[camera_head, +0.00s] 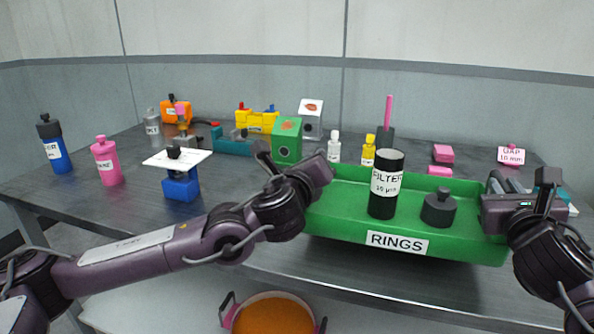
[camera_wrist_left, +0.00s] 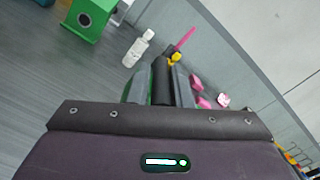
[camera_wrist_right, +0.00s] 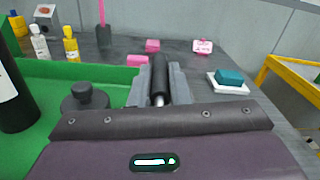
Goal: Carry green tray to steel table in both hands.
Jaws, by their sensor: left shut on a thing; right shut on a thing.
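The green tray (camera_head: 340,222), labelled RINGS, hangs level between my two grippers at the front of the steel table (camera_head: 230,190). I cannot tell whether its underside touches the tabletop. A black FILTER cylinder (camera_head: 386,207) and a dark knobbed weight (camera_head: 438,210) stand upright in it. My left gripper (camera_head: 322,172) is shut at the tray's left end; the left wrist view shows a dark bar (camera_wrist_left: 162,82) between its fingers. My right gripper (camera_head: 492,207) is shut at the right end on a dark bar handle (camera_wrist_right: 159,80).
Behind the tray stand a green box (camera_head: 287,141), a white bottle (camera_head: 334,146), a yellow bottle (camera_head: 368,150) and pink blocks (camera_head: 443,153). A blue stand with a white plate (camera_head: 181,186) and a pink bottle (camera_head: 106,161) are left. An orange-filled pot (camera_head: 272,316) is below.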

